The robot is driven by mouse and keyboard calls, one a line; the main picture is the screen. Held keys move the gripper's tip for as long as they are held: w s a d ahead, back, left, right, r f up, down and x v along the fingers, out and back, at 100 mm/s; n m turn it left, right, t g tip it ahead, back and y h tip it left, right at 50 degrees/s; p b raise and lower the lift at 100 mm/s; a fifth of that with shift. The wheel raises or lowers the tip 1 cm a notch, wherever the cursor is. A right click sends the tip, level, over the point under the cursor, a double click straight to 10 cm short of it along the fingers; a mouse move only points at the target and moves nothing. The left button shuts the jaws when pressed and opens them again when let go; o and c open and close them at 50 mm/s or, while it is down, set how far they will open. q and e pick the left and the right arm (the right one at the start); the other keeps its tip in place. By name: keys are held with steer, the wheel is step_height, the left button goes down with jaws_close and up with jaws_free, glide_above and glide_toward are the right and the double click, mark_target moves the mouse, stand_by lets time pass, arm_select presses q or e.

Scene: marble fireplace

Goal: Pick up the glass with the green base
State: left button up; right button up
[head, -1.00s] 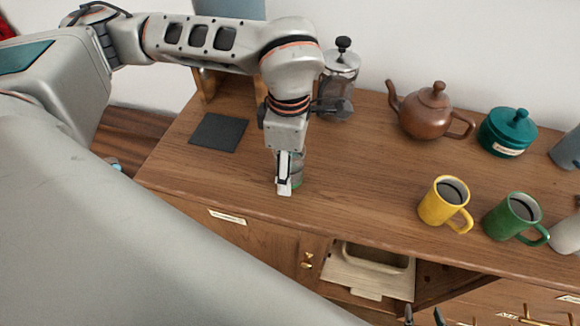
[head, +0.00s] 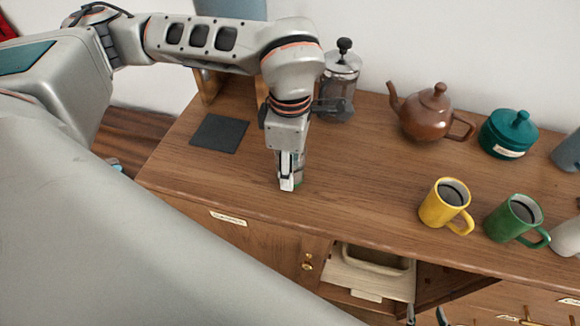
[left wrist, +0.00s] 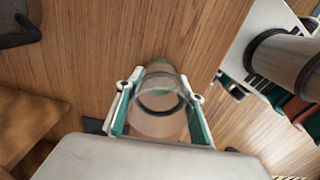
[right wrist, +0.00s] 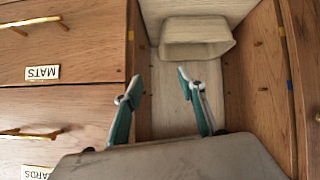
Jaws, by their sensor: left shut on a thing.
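The glass with the green base (left wrist: 158,106) is clear and stands between the teal-padded fingers of my left gripper (left wrist: 160,88) in the left wrist view. In the head view my left gripper (head: 287,186) points down at the counter and is shut on the glass (head: 299,175). The gripper hides most of it there; a bit of green shows low down, at or close to the counter top. My right gripper (right wrist: 158,80) is open and empty in front of an open compartment; only its fingertips (head: 426,316) show at the bottom of the head view.
On the wooden counter (head: 360,190) stand a French press (head: 338,85), a brown teapot (head: 430,115), a teal pot (head: 508,135), a yellow mug (head: 440,205) and a green mug (head: 512,218). A dark mat (head: 218,133) lies left. A pale bin (right wrist: 195,40) sits in the compartment.

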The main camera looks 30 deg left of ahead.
arm_select(q)
step_height(320, 180, up, 19)
steer(key=p, duration=0.2)
steer(key=w+a+f+m+p, duration=0.1)
steer(key=w+a+f+m, duration=0.1)
steer(key=f+m, duration=0.4)
steer(key=w+a+f+m, duration=0.2)
steer(key=w+f+m, duration=0.2)
steer(key=m, duration=1.1)
step_height(320, 180, down, 3)
steer(key=shift+w+a+f+m+p, duration=0.1)
steer(key=shift+w+a+m+p, duration=0.05)
steer(key=shift+w+m+p, duration=0.15)
arm_select(e)
steer(key=shift+s+a+r, duration=0.2)
steer(key=shift+s+r, duration=0.05)
steer(key=shift+r, duration=0.35)
steer(key=shift+s+a+r, duration=0.15)
steer(key=shift+s+r, duration=0.1)
steer(key=shift+r, duration=0.3)
